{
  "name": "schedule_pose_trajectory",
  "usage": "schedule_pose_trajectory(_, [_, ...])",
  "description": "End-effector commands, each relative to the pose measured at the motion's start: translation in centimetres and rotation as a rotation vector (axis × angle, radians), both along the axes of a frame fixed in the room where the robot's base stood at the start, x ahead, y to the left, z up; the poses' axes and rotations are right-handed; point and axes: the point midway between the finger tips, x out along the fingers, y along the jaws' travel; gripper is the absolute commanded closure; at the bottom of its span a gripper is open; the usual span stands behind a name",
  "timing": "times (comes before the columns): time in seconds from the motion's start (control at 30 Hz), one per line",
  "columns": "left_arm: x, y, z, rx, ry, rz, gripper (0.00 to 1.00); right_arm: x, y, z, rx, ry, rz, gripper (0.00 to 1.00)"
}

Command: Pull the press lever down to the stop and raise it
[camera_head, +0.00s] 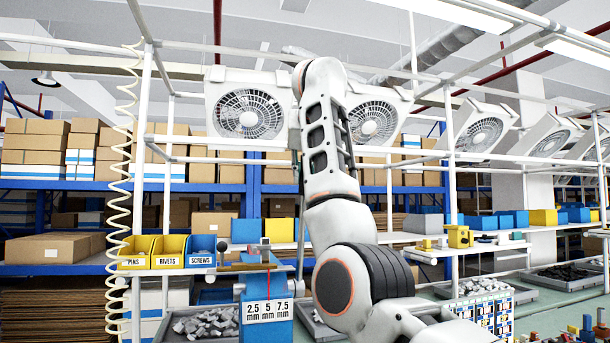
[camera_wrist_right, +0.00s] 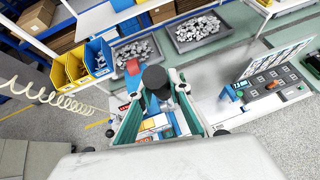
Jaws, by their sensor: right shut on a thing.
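The press (camera_head: 267,312) is a blue body at the lower middle of the head view, with a white scale marked 2.5, 5 and 7.5 mm and a thin red pointer. In the right wrist view, my right gripper (camera_wrist_right: 156,98) is shut on the lever's dark round knob (camera_wrist_right: 155,78), which sits between the fingers. The rest of the lever is largely hidden, so its angle is hard to tell. My left gripper is not in view.
Bins for pins, rivets and screws (camera_head: 166,252) stand left of the press. Trays of metal parts (camera_wrist_right: 203,30) lie behind it. A coiled white hose (camera_head: 118,170) hangs at the left. A control panel (camera_wrist_right: 272,82) is at the right in the wrist view.

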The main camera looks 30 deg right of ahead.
Motion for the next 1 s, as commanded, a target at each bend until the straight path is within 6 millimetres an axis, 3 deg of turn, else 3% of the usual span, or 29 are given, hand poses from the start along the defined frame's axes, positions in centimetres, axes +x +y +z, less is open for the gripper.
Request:
schedule_pose_trajectory(0.07, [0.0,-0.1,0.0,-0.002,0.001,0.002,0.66,0.1,0.1,-0.2,0.004,0.004,0.001,1.00])
schedule_pose_trajectory(0.1, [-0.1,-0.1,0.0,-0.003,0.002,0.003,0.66,0.1,0.1,-0.2,0.004,0.004,0.001,0.74])
schedule_pose_trajectory(0.17, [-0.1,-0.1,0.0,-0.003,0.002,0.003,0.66,0.1,0.1,-0.2,0.003,0.003,0.001,0.64])
schedule_pose_trajectory(0.57, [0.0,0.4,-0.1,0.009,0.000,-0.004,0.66,-0.3,0.2,0.2,0.001,-0.001,0.000,0.64])
schedule_pose_trajectory(1.0, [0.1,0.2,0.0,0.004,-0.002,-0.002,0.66,-6.3,2.8,4.6,0.002,-0.002,0.002,0.64])
